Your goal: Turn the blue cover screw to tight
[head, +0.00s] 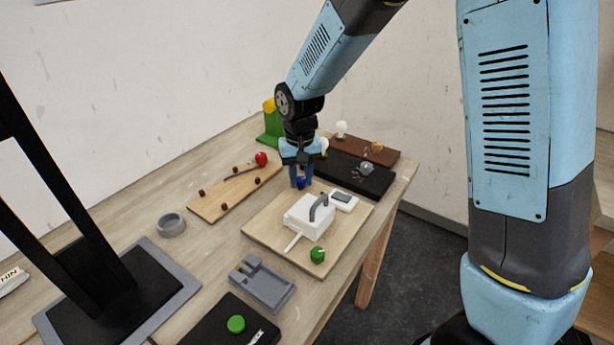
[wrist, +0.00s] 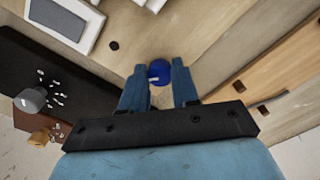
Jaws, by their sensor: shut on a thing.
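The blue cover screw (head: 301,183) is a round blue knob near the back left of the light wooden board (head: 262,232). It also shows in the wrist view (wrist: 159,72), between the fingertips. My gripper (head: 300,180) points down over it and is shut on it, with a blue finger on either side in the wrist view (wrist: 159,75). The fingers hide part of the screw in the head view, and its turn angle cannot be told. A white box-shaped cover (head: 300,214) with a dark grey handle stands on the board beside my gripper.
A green knob (head: 317,255) sits at the board's front. A white device with a grey screen (head: 343,200) lies by the cover. A black panel (head: 345,172) and a wooden strip with a red knob (head: 225,197) flank my gripper. A grey holder (head: 262,284) stands in front.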

